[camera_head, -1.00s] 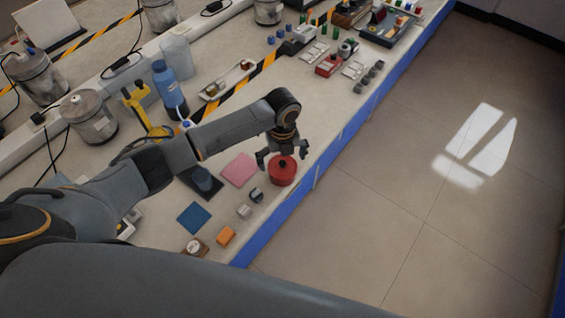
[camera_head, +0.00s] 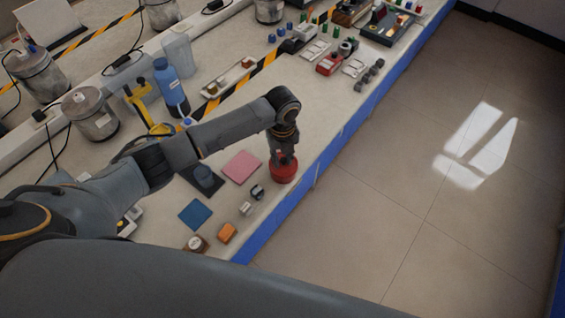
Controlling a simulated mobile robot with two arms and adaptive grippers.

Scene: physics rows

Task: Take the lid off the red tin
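The red tin (camera_head: 284,175) stands on the bench near its blue front edge, right of the pink square. My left gripper (camera_head: 284,158) points down onto the top of the tin. Its fingers are drawn together at the lid's small dark knob and hide it. The lid looks seated on the tin; no gap shows between them. My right gripper is out of view.
A blue bottle (camera_head: 170,88) stands farther back. The bench right of the tin is clear up to the red device (camera_head: 329,64).

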